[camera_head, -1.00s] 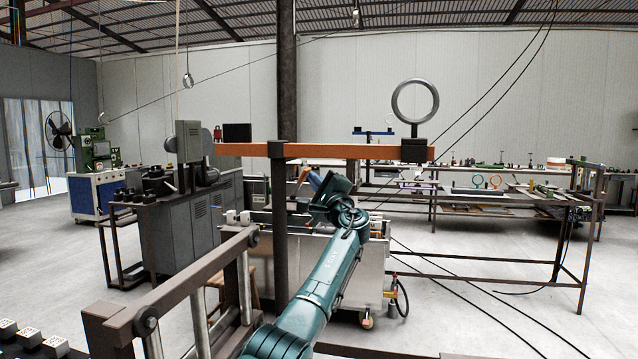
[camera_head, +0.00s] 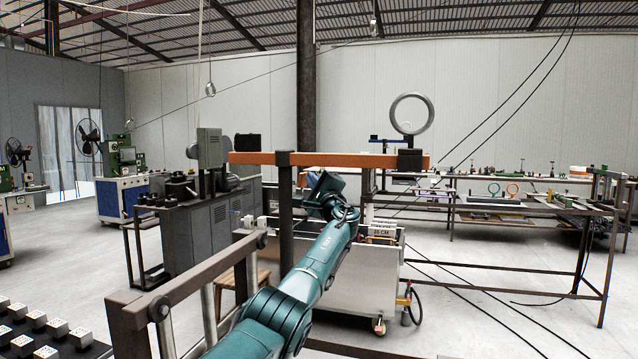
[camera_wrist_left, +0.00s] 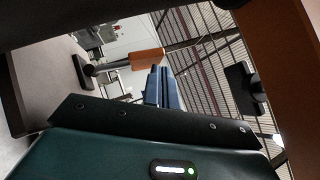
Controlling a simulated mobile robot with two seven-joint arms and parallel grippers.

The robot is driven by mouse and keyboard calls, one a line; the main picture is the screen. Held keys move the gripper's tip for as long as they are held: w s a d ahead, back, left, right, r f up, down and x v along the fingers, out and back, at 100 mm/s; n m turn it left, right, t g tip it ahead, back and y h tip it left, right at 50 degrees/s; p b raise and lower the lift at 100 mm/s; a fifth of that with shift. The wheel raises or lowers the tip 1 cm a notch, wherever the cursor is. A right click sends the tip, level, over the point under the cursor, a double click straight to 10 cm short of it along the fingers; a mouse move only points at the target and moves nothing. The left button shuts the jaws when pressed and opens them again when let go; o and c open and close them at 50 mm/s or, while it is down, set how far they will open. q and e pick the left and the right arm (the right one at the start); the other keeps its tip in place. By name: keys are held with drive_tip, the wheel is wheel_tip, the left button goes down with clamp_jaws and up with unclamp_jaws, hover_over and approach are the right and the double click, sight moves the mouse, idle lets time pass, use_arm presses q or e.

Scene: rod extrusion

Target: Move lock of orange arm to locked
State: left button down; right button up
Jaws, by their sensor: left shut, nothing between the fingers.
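The orange arm (camera_head: 350,159) is a horizontal bar on an upright dark post (camera_head: 284,220) in the head view. A dark collar sits where they cross. A black block (camera_head: 247,143) stands on the bar's left end, and a dark block (camera_head: 410,159) with a grey ring (camera_head: 412,96) is at its right end. I cannot tell which part is the lock or its state. My left gripper (camera_head: 322,181) is just below the bar, right of the post, apart from both as far as I can see. Its blue fingers (camera_wrist_left: 163,85) are shut and empty in the left wrist view. My right gripper is not visible.
A brown frame with a rail (camera_head: 205,275) stands in front, left of my arm. Worktables (camera_head: 500,205) with parts stand at the right. In the wrist view, an orange surface (camera_wrist_left: 285,50) fills the right.

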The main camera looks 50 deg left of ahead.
use_arm(q)
drive_tip(key=shift+s+a+r, duration=0.2)
drive_tip(key=shift+a, duration=0.2)
drive_tip(key=shift+s+a+r, duration=0.15)
drive_tip(key=shift+a+r, duration=0.05)
drive_tip(key=shift+a, duration=0.15)
drive_tip(key=shift+s+a, duration=0.1)
idle(0.3)
